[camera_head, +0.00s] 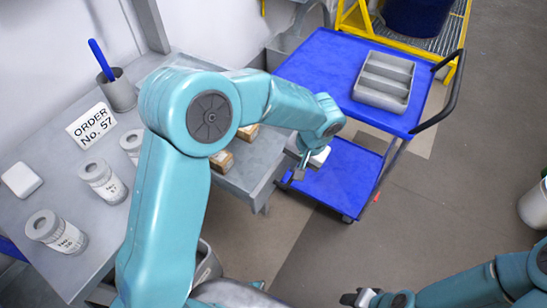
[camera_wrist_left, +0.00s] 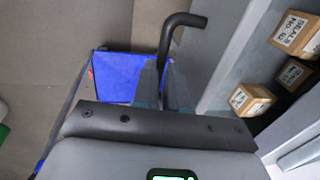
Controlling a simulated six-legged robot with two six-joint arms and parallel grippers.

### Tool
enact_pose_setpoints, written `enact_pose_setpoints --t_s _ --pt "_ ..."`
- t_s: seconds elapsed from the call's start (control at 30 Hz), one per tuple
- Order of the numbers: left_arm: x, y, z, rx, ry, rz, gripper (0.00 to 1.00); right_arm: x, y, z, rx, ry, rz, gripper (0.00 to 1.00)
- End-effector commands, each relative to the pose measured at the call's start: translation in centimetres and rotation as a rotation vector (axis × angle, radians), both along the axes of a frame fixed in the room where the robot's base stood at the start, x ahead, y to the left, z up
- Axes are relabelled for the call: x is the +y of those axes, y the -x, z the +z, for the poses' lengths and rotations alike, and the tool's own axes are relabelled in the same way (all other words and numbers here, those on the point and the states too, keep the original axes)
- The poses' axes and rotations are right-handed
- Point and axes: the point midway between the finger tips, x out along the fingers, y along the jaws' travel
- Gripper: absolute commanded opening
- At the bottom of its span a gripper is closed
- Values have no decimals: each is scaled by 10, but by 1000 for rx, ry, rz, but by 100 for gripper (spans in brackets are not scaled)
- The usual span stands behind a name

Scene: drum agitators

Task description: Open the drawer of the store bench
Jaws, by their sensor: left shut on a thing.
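The store bench (camera_head: 60,225) is grey and fills the left of the head view. Its drawer stands pulled out, with its grey front wall (camera_wrist_left: 222,65) on the right in the left wrist view. Small labelled boxes (camera_wrist_left: 292,35) lie inside, one marked SEALS; boxes also show in the head view (camera_head: 222,161), partly behind my left arm. My left gripper (camera_wrist_left: 164,85) is shut on the dark bent handle (camera_wrist_left: 180,24) in front of the drawer. In the head view this gripper (camera_head: 300,168) is small and partly hidden. My right gripper (camera_head: 360,298) is at the bottom edge, away from the bench; its jaw opening is unclear.
A blue trolley (camera_head: 318,62) with a grey compartment tray (camera_head: 385,80) stands close beyond my left gripper. Several canisters (camera_head: 102,182), a pen cup (camera_head: 118,90) and an order sign (camera_head: 90,125) stand on the bench. Floor to the right is mostly clear.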

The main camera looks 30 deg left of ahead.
Motion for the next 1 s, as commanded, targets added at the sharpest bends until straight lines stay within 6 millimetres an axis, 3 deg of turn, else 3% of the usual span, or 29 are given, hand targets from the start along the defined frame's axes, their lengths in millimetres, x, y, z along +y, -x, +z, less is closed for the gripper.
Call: enact_pose_setpoints --t_s 0.2,0.4,0.63,1.0 --pt "-51 3 -2 -2 1 -4 0 0 0 -9 0 0 0 43" --pt "-80 5 -1 -3 1 -2 0 0 0 -11 0 0 0 43" --pt "-96 6 0 -3 1 -1 0 0 0 -12 0 0 0 43" --pt "-98 6 0 -4 1 0 0 0 0 -12 0 0 0 43"
